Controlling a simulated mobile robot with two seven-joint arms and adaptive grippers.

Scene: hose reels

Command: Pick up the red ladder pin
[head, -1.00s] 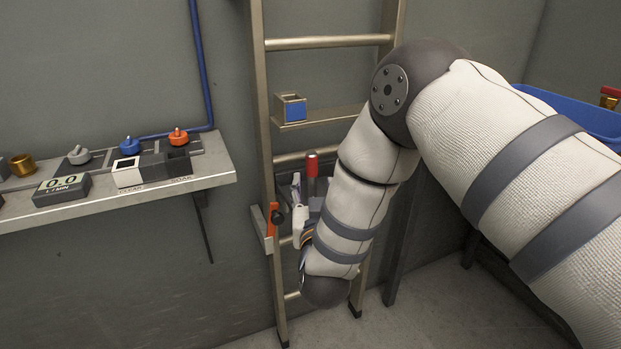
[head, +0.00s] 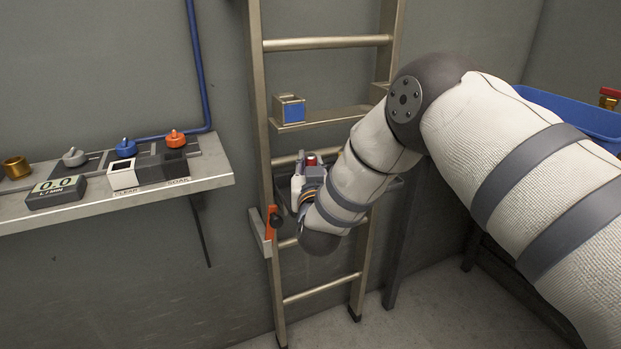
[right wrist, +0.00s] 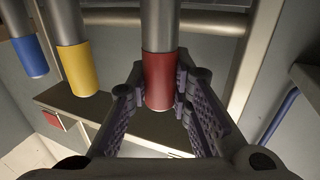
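The red ladder pin (head: 311,160) shows in the head view only as a small red top beside my right gripper (head: 305,176), in front of the ladder. The right wrist view shows the pin's red end (right wrist: 158,82) and its grey metal shaft running up the picture. My forearm and the gripper hide the lower part of the pin in the head view. My left gripper is out of view.
A yellow pin (right wrist: 77,70) and a blue pin (right wrist: 30,56) hang beside the red one in the right wrist view. The ladder (head: 322,42) has a small blue-fronted box (head: 289,109) on a ledge. A wall shelf (head: 110,195) is at left, a blue bin (head: 570,113) at right.

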